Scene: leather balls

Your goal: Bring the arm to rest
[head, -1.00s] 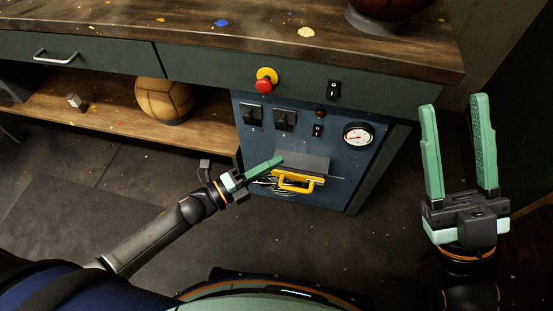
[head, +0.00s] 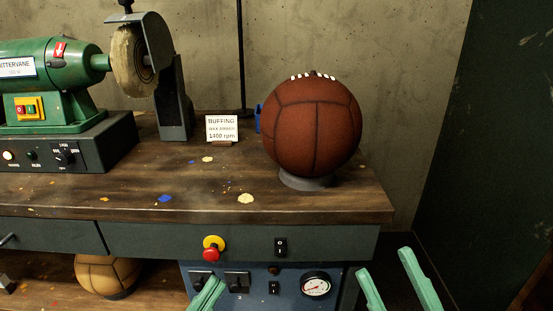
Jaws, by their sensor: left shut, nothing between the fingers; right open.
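My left gripper (head: 206,295) shows at the bottom edge, in front of the blue control panel (head: 258,290). Its green fingers are shut with nothing between them; the rest of that arm is out of view. My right gripper (head: 388,277) is at the lower right, beside the bench's right end. Its two green fingers stand apart, open and empty, and its body is below the picture.
A brown leather ball (head: 312,125) rests on a grey ring on the bench top (head: 200,190). A green buffing machine (head: 60,85) stands at left, near a small sign (head: 221,128). A tan ball (head: 107,274) sits on the shelf below. A red button (head: 212,249) sticks out in front.

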